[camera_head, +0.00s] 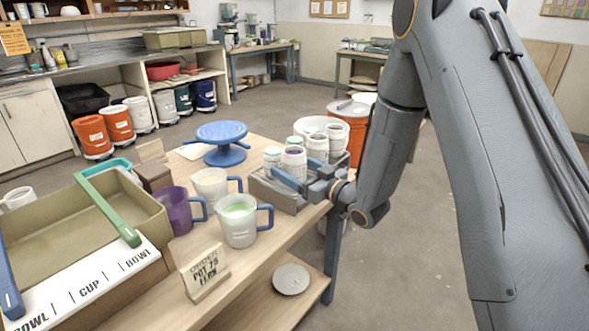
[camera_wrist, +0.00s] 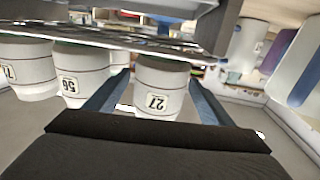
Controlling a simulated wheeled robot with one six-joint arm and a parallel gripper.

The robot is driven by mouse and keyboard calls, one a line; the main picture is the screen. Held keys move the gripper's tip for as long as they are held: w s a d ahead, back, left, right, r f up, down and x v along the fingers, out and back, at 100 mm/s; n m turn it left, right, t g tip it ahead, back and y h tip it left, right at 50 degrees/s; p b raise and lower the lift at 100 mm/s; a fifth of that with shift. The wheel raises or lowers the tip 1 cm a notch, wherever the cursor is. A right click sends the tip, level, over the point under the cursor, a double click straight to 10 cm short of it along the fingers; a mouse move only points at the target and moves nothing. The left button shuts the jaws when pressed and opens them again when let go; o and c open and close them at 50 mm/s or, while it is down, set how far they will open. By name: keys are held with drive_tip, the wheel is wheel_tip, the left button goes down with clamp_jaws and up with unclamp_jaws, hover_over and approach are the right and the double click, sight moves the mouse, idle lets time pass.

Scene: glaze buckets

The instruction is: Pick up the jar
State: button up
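Several white jars with pale lids stand in a grey rack (camera_head: 271,197) at the table's right end. My gripper (camera_head: 294,174) reaches in from the right at the rack's near side, its blue fingers around the front jar (camera_head: 293,157). In the wrist view, which looks upside down, my gripper (camera_wrist: 160,76) has its fingers on either side of a white jar labelled 27 (camera_wrist: 158,88). Gaps show between jar and fingers; whether the tips touch it is hidden. A jar labelled 56 (camera_wrist: 78,78) stands beside it. The gripper is open.
On the table are a blue turntable (camera_head: 222,143), a purple mug (camera_head: 174,211), two pale mugs with blue handles (camera_head: 239,226), an order card (camera_head: 205,271) and an olive bin (camera_head: 95,222). An orange bucket (camera_head: 356,134) stands behind the jars.

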drive_tip(key=c, duration=1.5)
drive_tip(key=shift+c, duration=0.2)
drive_tip(key=shift+r, duration=0.25)
drive_tip(key=shift+r+b, duration=0.55)
drive_tip(key=shift+r, duration=4.2)
